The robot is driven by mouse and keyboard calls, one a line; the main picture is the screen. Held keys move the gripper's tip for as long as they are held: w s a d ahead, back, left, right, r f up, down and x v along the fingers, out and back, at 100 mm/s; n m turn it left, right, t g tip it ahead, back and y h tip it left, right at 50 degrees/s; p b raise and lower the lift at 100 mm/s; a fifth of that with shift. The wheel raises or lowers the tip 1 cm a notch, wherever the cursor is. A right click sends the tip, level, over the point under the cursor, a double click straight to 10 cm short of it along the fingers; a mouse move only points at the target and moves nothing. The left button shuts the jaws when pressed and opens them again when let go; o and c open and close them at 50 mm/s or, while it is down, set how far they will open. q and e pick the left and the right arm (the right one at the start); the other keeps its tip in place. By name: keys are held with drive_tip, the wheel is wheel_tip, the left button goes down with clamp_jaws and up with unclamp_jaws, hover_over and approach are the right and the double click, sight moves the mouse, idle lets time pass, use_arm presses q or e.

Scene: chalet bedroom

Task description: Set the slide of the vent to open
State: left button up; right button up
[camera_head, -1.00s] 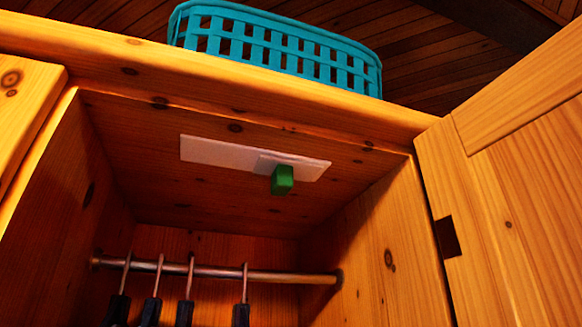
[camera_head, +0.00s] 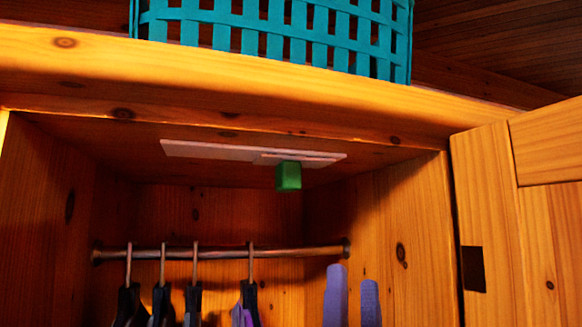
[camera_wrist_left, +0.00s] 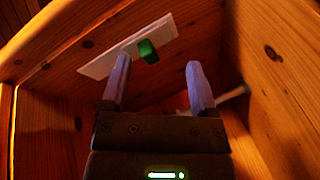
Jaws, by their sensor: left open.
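The vent (camera_head: 215,151) is a pale flat strip on the underside of the wardrobe's top panel. Its slide carries a green knob (camera_head: 288,177), which hangs down right of the strip's middle in the head view. My left gripper (camera_head: 352,272) shows as two purple-grey fingers below and right of the knob, apart from it. In the left wrist view the fingers (camera_wrist_left: 159,72) are spread with nothing between them, and the green knob (camera_wrist_left: 148,51) appears beyond them, between the tips. The vent plate (camera_wrist_left: 100,65) shows there too. My right gripper is not in view.
A metal rail (camera_head: 220,253) with several dark hangers (camera_head: 162,300) crosses the wardrobe below the vent. The open door (camera_head: 490,200) stands at the right. A teal basket (camera_head: 270,30) sits on top. Wooden side walls bound the space around the gripper.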

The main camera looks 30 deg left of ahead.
sight(293, 189)
use_arm(q)
drive_tip(key=w+a+r+n+g+y+p, duration=0.1)
drive_tip(key=a+r+n+g+y+p, duration=0.1)
drive_tip(key=n, duration=0.4)
drive_tip(key=w+a+r+n+g+y+p, duration=0.1)
drive_tip(key=w+a+r+n+g+y, duration=0.1)
drive_tip(key=a+r+n+g+y, duration=0.3)
drive_tip(key=w+a+r+n+g+y+p, duration=0.2)
drive_tip(key=a+r+n+g+y, duration=0.1)
drive_tip(key=r+n+g, duration=0.2)
drive_tip(key=shift+w+a+r+n+p, duration=0.1)
drive_tip(key=shift+w+r+n+p, duration=0.05)
drive_tip(key=shift+n, duration=0.5)
drive_tip(key=shift+w+a+r+n+p, duration=0.1)
drive_tip(key=shift+n+p, duration=0.05)
drive_tip(key=shift+n, duration=0.5)
drive_tip(key=shift+f, duration=0.1)
drive_tip(key=c, duration=0.6)
clamp_jaws()
